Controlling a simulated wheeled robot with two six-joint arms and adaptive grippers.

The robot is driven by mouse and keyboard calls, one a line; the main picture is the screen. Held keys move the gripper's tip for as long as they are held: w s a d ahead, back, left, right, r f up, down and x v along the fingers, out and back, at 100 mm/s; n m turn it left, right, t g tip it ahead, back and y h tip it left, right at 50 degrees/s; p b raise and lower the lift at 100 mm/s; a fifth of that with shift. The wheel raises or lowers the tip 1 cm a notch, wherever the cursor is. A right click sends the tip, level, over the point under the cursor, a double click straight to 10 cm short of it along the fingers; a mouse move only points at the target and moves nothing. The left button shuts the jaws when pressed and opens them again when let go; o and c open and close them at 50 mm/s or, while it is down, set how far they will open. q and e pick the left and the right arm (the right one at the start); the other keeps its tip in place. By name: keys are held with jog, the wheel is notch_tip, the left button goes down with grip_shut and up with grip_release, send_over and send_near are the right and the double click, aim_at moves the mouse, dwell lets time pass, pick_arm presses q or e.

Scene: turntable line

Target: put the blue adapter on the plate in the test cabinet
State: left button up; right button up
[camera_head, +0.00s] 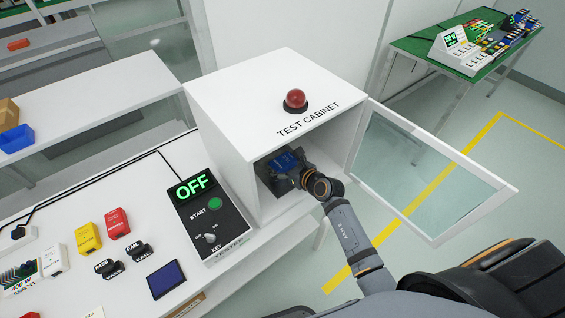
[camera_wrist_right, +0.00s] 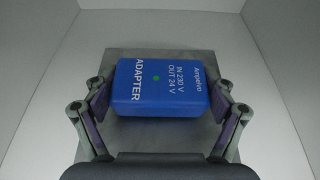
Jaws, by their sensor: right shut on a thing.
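The blue adapter (camera_wrist_right: 160,88) is between the fingers of my right gripper (camera_wrist_right: 160,115) in the right wrist view, its label up. A grey metal plate (camera_wrist_right: 195,57) shows under and behind it; I cannot tell whether the adapter touches the plate. In the head view the adapter (camera_head: 286,161) and my right gripper (camera_head: 284,167) are inside the white test cabinet (camera_head: 240,95), reached through its open front. My right gripper is shut on the adapter. My left gripper is not in view.
The glass door (camera_head: 430,175) stands open to the right of my right arm. A tester box (camera_head: 210,218) reading OFF stands left of the cabinet. Red (camera_head: 118,223) and yellow (camera_head: 88,237) adapters and a dark blue pad (camera_head: 166,279) lie on the table.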

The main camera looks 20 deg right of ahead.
jog(key=shift+f+b, duration=0.3)
jog(key=shift+f, duration=0.15)
jog(key=o, duration=1.3)
jog(key=shift+o, duration=0.2)
jog(key=v, duration=1)
jog(key=shift+s+d+r, duration=0.1)
jog(key=shift+s+d, duration=0.15)
jog(key=shift+s, duration=0.1)
jog(key=shift+s+d+r, duration=0.1)
jog(key=shift+s+r, duration=0.25)
jog(key=shift+s, duration=0.2)
